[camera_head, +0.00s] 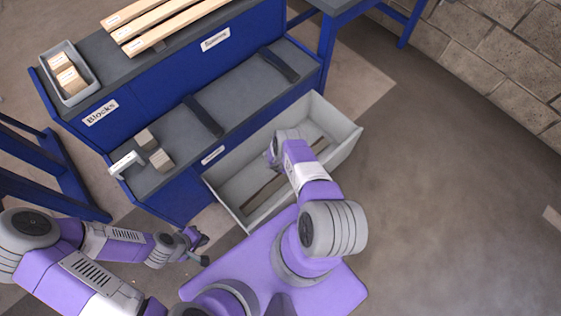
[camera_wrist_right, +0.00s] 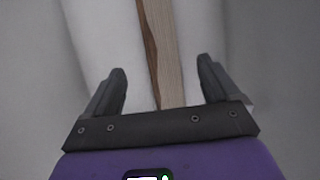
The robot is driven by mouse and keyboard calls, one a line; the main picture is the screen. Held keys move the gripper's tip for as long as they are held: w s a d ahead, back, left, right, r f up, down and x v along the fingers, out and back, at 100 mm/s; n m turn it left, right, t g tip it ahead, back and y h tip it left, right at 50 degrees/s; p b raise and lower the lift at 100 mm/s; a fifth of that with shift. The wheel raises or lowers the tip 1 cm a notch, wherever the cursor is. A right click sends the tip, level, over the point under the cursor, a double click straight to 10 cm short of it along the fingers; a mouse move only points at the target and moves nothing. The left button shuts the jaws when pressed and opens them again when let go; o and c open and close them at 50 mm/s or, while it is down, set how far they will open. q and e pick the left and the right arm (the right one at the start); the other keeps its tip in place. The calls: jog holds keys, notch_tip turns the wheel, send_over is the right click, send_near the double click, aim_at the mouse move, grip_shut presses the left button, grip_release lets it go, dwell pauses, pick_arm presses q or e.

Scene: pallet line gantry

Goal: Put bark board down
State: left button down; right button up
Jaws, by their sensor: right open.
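The bark board (camera_wrist_right: 165,50), light wood with a dark brown edge, lies in the grey open drawer (camera_head: 347,148). In the head view its dark strip (camera_head: 262,190) runs along the drawer floor, and my right arm hides its middle. My right gripper (camera_wrist_right: 160,82) reaches down into the drawer. Its fingers are open, one on each side of the board, with a gap on both sides. In the head view the right fingertips are mostly hidden by the arm. My left gripper (camera_head: 203,248) is low in front of the bench, its fingers apart and empty.
The blue bench has a grey lower shelf (camera_head: 240,97) with two dark bars and small blocks (camera_head: 160,160). Above, a grey bin (camera_head: 80,95) holds blocks beside several light planks (camera_head: 165,25).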

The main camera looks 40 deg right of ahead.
jog(key=s+a+r+m+y+p, duration=0.2)
jog(key=a+r+m, duration=0.5)
jog(key=r, duration=0.5)
jog(key=s+a+r+m+y+p, duration=0.2)
jog(key=s+a+r+m+y, duration=0.2)
jog(key=s+a+r+m, duration=0.3)
jog(key=s+a+r+m+y+p, duration=0.2)
jog(key=s+a+r+m, duration=0.2)
jog(key=a+r+m, duration=0.3)
jog(key=a+r, duration=0.5)
jog(key=r, duration=0.6)
jog(key=shift+s+a+m+y, duration=0.25)
jog(key=shift+s+m+y, duration=0.1)
jog(key=shift+m+y, duration=0.05)
jog(key=shift+r+p, duration=0.1)
jog(key=shift+p, duration=0.2)
